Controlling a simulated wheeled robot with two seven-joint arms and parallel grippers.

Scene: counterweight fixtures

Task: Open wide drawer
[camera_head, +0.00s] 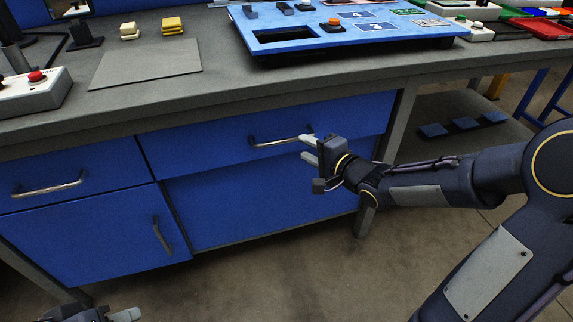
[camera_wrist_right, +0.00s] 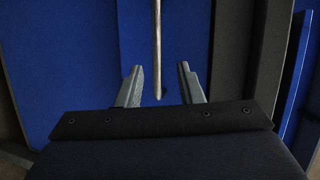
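The wide drawer (camera_head: 210,145) is the blue upper drawer under the right half of the workbench, and its front looks flush with the cabinet. Its silver bar handle (camera_head: 272,142) is horizontal. My right gripper (camera_head: 309,150) is at the handle's right end. In the right wrist view the handle (camera_wrist_right: 157,50) runs down between the two spread fingers (camera_wrist_right: 160,88), with gaps on both sides. Those fingers are open and hold nothing. My left gripper (camera_head: 124,315) shows only partly at the bottom left edge, away from the drawer, and its opening is hidden.
A narrower blue drawer (camera_head: 105,174) with its own handle (camera_head: 48,188) is to the left. Below it is a blue door (camera_head: 90,240) with a vertical handle (camera_head: 162,236). The workbench top (camera_head: 205,88) overhangs the drawers. The floor (camera_head: 260,285) in front is clear.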

